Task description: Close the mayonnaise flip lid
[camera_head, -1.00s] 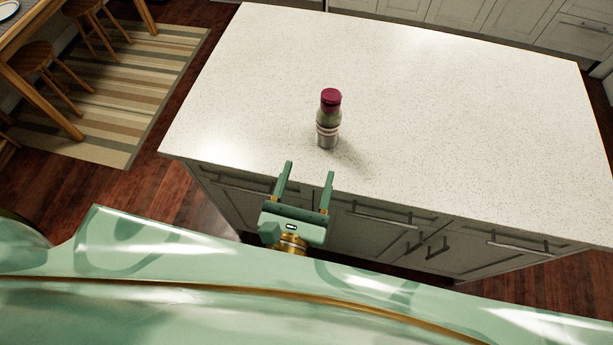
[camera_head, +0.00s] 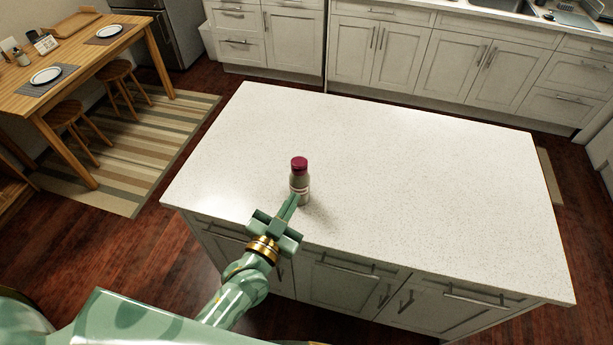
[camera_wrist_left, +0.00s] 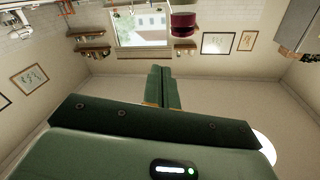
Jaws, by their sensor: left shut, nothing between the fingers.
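My left gripper (camera_head: 292,200) is shut and empty. Its fingertips point up at the bottle's lower front and overlap it in the head view; I cannot tell whether they touch it. In the left wrist view, the shut fingers (camera_wrist_left: 162,72) show in the middle and the red cap (camera_wrist_left: 183,25) is beyond them, near the top. My right gripper is not in view.
The white island counter (camera_head: 400,180) is otherwise bare, with wide free room behind and right of the bottle. Cabinet fronts with handles (camera_head: 350,268) lie below its front edge. A wooden table (camera_head: 85,60) with plates and stools stands at the far left.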

